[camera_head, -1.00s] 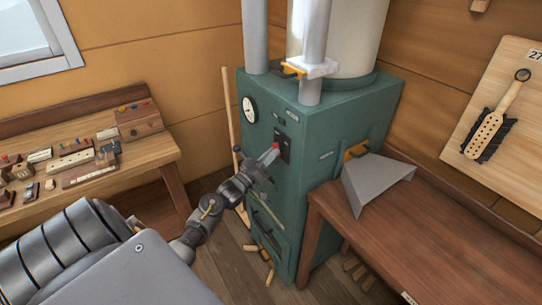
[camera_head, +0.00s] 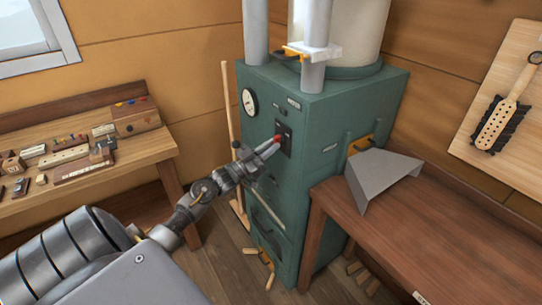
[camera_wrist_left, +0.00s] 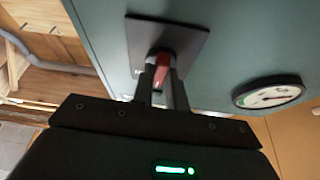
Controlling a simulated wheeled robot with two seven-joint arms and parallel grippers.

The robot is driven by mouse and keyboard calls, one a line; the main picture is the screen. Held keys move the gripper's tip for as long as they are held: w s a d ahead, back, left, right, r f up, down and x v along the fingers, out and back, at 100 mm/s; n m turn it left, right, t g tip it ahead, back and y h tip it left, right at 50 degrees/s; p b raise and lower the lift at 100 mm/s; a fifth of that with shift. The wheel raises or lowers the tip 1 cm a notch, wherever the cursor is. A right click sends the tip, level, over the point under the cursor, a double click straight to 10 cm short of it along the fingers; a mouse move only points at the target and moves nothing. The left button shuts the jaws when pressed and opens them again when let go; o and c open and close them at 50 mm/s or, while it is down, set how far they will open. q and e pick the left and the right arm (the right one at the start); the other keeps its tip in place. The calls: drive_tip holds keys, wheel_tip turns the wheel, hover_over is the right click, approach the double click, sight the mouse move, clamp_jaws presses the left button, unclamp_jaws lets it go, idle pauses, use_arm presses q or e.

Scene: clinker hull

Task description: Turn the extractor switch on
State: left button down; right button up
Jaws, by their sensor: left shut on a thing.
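The extractor switch is a red lever on a dark plate (camera_head: 284,137) on the front of the green cabinet (camera_head: 325,125). My left gripper (camera_head: 273,146) is at the switch, its fingers pointing at the plate. In the left wrist view the two fingers (camera_wrist_left: 162,85) are shut on the red lever (camera_wrist_left: 164,66), which stands out from the dark plate (camera_wrist_left: 165,38). The lever's lower part is hidden between the fingers. My right gripper is not in view.
A round gauge (camera_head: 249,101) sits left of the switch. A wooden bench (camera_head: 440,235) with a grey metal hood (camera_head: 382,178) stands at the right. A workbench (camera_head: 95,175) with small blocks stands at the left. A wooden pole (camera_head: 231,135) leans beside the cabinet.

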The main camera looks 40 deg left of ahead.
use_arm(q)
drive_tip(key=shift+a+m+g+h+b, duration=0.1)
drive_tip(key=shift+m+g+h+b, duration=0.5)
drive_tip(key=shift+m, duration=0.85)
drive_tip(key=shift+a+m+g+h+b, duration=0.15)
drive_tip(key=shift+m+h+b, duration=0.45)
drive_tip(key=shift+m+b, duration=0.65)
drive_tip(key=shift+m+g+h+b, duration=0.45)
drive_tip(key=shift+m+h+b, duration=0.2)
drive_tip(key=shift+m, duration=0.95)
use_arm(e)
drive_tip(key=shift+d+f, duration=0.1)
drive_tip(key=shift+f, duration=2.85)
use_arm(q)
drive_tip(key=c, duration=1.4)
unclamp_jaws()
drive_tip(key=shift+r, duration=0.1)
